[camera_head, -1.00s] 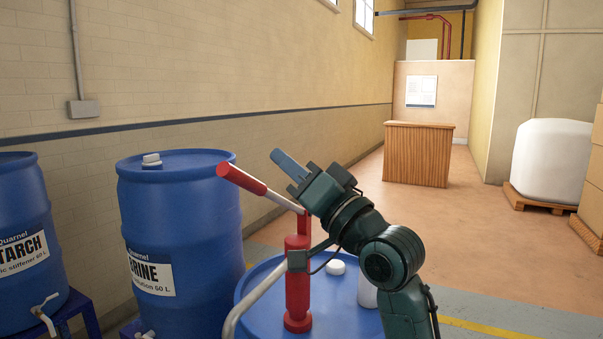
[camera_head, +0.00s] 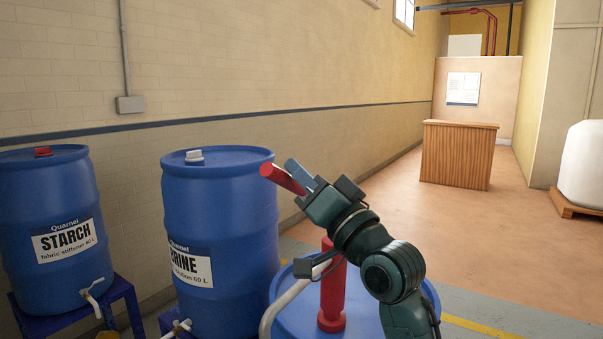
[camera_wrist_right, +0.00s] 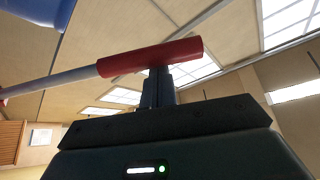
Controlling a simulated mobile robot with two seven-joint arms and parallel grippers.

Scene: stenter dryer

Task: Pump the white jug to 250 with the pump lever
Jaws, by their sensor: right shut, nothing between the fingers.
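The red pump (camera_head: 333,295) stands upright on a blue drum (camera_head: 365,325). Its lever has a red grip (camera_head: 278,177), raised and pointing up to the left; the lever's rod is hidden behind my gripper in the head view. My right gripper (camera_head: 294,167) is shut and empty, its fingertips at the red grip. In the right wrist view the shut fingers (camera_wrist_right: 158,88) point at the red grip (camera_wrist_right: 150,57), which crosses just past their tips; I cannot tell whether they touch. The white jug cannot be made out now, nor can any reading. My left gripper is out of view.
A blue starch drum (camera_head: 50,205) and another blue drum (camera_head: 220,215) stand on blue stands to the left, against the brick wall (camera_head: 240,70). A wooden counter (camera_head: 457,155) stands farther back. The floor (camera_head: 480,245) to the right is open.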

